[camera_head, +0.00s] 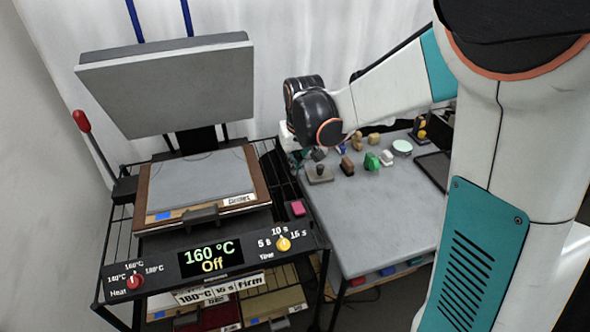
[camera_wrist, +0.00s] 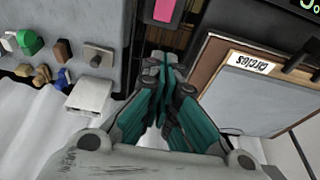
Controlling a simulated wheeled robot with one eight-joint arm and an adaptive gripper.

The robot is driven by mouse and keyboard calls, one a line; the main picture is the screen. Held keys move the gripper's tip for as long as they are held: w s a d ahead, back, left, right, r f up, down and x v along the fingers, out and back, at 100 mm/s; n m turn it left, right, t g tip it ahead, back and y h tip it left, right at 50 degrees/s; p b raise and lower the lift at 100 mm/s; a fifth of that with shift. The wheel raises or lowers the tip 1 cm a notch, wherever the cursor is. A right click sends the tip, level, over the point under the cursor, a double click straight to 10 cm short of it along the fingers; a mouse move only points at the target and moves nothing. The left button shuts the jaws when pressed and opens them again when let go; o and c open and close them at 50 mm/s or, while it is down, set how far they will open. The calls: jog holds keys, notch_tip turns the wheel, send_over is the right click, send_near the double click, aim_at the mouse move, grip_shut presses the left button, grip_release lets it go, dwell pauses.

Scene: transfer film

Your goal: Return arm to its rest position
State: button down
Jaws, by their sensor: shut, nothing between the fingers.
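My gripper (camera_wrist: 165,68) shows in the wrist view with its teal fingers together and nothing between them. It points down over the dark gap between the grey table and the press. In the head view my arm reaches in from the right, and its dark wrist joint hangs over the back left of the table; the fingers are hidden there. The heat press is open, with its grey upper plate (camera_head: 170,85) raised above the lower plate (camera_head: 200,177). Its display (camera_head: 211,257) reads 160 °C and Off.
The grey table (camera_head: 385,215) holds several small stamps, among them a green one (camera_head: 372,161), near its back edge. A pink block (camera_head: 297,208) sits at the press's right side. A red-knobbed lever (camera_head: 82,121) stands at the left. The table's front half is clear.

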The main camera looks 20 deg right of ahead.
jog(key=shift+r, duration=0.1)
dwell(0.4)
jog(key=s+r+t+b, duration=0.25)
jog(key=s+r, duration=0.35)
jog(key=s, duration=0.6)
jog(key=s+f+t+b, duration=0.1)
jog(key=s+b, duration=0.1)
jog(key=s, duration=1)
jog(key=shift+s+d+t+b, duration=0.15)
jog(key=shift+t+b, duration=0.2)
jog(key=shift+b, duration=0.05)
